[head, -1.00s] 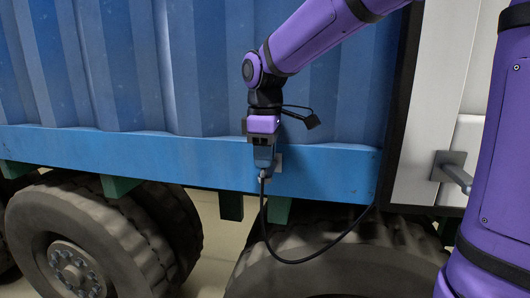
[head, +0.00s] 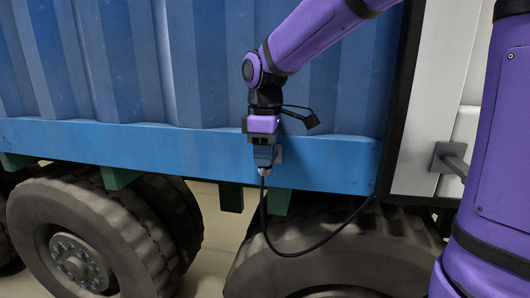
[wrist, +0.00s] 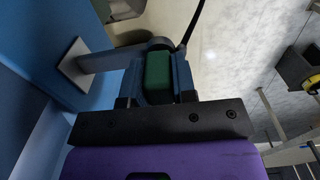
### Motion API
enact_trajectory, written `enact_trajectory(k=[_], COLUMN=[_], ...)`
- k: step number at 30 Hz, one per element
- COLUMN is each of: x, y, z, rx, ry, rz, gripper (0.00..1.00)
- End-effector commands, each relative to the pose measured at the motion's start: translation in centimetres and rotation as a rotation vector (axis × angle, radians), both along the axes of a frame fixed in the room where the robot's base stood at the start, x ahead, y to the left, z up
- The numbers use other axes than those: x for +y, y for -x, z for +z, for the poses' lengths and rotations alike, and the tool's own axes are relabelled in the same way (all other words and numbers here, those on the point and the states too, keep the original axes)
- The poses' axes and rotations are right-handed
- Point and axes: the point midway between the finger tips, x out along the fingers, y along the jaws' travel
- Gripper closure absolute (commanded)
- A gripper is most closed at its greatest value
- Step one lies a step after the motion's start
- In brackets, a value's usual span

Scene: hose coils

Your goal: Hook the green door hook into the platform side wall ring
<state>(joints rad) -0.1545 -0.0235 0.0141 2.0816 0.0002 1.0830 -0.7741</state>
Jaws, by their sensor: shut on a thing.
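The green door hook (wrist: 158,75) is clamped between the jaws of my gripper (wrist: 157,88). In the head view my gripper (head: 264,155) points down in front of the blue side beam, and the hook's pale metal end shows below it. In the wrist view the platform side wall ring (wrist: 110,57) is a grey bar standing out from a square plate on the blue wall. Its outer end meets the hook's grey metal end in the picture; whether the hook is round it cannot be told. In the head view only the ring's plate (head: 279,154) shows, partly behind my gripper.
A black cable (head: 290,254) hangs from the hook in a loop and rises to the beam's right end. The blue beam (head: 150,150) runs above large tyres (head: 100,230). A grey bracket (head: 450,160) sticks out at the right.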

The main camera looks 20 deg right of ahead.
Motion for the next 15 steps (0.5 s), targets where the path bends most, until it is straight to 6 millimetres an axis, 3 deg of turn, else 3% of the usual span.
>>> enact_trajectory(k=[11,12,15], x=[0.00,0.00,0.00], y=[0.01,0.01,0.01], z=[-0.03,-0.03,-0.03], rx=[0.001,0.001,0.001], ry=[0.000,0.000,0.000], rz=[0.000,0.000,0.000], gripper=[1.00,0.66,0.45])
